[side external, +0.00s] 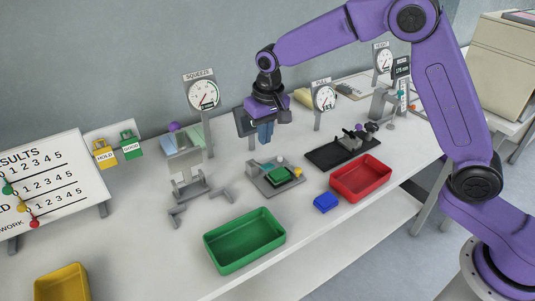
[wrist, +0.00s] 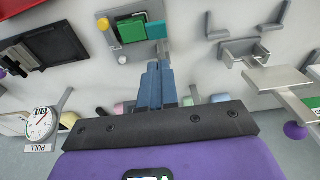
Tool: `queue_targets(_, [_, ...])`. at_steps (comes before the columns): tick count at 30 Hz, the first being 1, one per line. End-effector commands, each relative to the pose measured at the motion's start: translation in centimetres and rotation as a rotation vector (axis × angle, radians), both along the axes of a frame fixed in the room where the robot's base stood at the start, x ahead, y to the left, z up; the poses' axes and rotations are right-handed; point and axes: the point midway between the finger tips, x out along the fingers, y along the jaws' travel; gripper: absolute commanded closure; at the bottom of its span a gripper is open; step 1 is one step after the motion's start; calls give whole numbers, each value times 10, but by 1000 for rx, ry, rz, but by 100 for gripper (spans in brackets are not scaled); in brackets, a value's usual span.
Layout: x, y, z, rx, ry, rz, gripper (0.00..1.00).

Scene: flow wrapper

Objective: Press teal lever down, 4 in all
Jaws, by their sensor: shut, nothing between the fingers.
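The teal lever (wrist: 156,30) sits at the edge of a small grey fixture (wrist: 122,35), beside a green block (wrist: 131,30). In the side view the fixture (side external: 262,187) stands mid-table with the green block (side external: 279,174) on it; the teal lever is hard to make out there. My gripper (side external: 265,141) is above and behind the fixture, its blue fingers pointing down, shut and empty. In the wrist view my gripper (wrist: 160,66) has its fingertips close together, a little short of the teal lever in the picture. I see no contact.
A squeeze gauge stand (side external: 201,95) is left of my gripper, a pull gauge (side external: 324,97) right. A dark fixture (side external: 335,152) stands right of the grey one.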

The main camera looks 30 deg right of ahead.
Motion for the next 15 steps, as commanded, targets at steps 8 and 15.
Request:
queue_targets(8, [-7, 0, -44, -1, 3, 1, 100])
queue_targets(15, [-12, 0, -57, 0, 0, -1, 100])
